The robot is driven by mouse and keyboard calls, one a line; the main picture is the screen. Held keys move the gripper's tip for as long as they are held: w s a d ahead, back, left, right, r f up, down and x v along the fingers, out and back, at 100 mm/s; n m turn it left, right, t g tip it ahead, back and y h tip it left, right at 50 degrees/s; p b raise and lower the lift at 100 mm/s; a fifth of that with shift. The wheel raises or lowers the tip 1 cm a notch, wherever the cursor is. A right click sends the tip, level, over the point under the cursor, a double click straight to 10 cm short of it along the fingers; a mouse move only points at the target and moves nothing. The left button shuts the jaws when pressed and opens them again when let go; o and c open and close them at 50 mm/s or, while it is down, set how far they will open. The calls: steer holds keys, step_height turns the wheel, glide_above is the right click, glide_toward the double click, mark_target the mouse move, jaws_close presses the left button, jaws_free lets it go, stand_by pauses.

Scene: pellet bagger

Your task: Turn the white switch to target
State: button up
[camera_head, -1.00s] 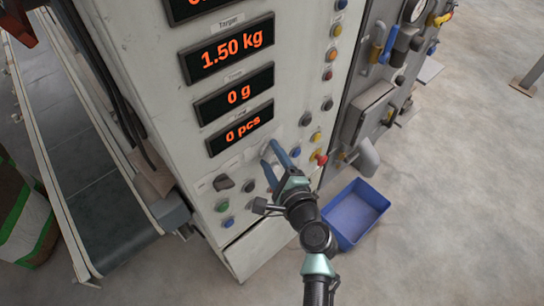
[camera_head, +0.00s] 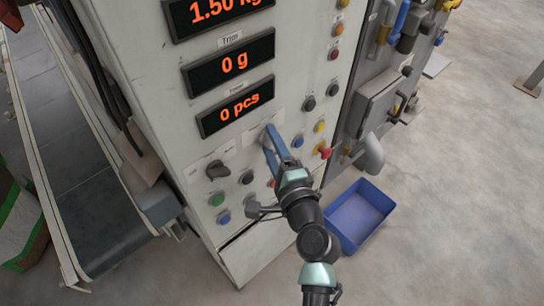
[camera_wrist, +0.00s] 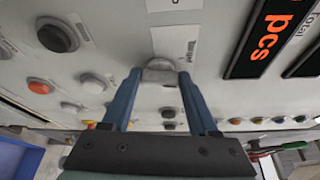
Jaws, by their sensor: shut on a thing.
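The white switch (camera_wrist: 160,71) is a small pale knob on the cabinet's front panel, beside a printed label (camera_wrist: 181,43). My gripper (camera_wrist: 160,77) has its two blue fingers on either side of the knob in the wrist view, shut on it. In the head view my gripper (camera_head: 270,134) reaches the panel below and right of the "0 pcs" display (camera_head: 235,107). There the fingers mostly hide the switch. Its exact pointing direction is hard to tell.
A black selector knob (camera_head: 217,170) and several buttons surround the switch. A red-and-yellow emergency stop (camera_head: 322,150) is close to the right of my gripper. A blue bin (camera_head: 357,215) stands on the floor; a conveyor (camera_head: 75,170) runs along the left.

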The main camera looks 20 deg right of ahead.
steer(key=n+b, duration=0.1)
steer(key=b, duration=0.2)
steer(key=f+n+t+b, duration=0.1)
steer(key=n+b, duration=0.1)
steer(key=b, duration=0.2)
steer(key=n+b, duration=0.1)
steer(key=b, duration=0.2)
steer(key=shift+f+n+t+b, duration=0.3)
steer(key=shift+t+b, duration=0.1)
steer(key=n+b, duration=0.2)
steer(key=b, duration=0.3)
steer(key=shift+r+t, duration=0.1)
steer(key=shift+t, duration=0.3)
steer(key=shift+r+n+y+b, duration=0.15)
steer(key=shift+n+y+b, duration=0.15)
steer(key=shift+n+b, duration=0.55)
steer(key=shift+r+b, duration=0.15)
steer(key=shift+b, duration=0.2)
steer(key=o, duration=1.4)
steer(key=shift+s, duration=0.1)
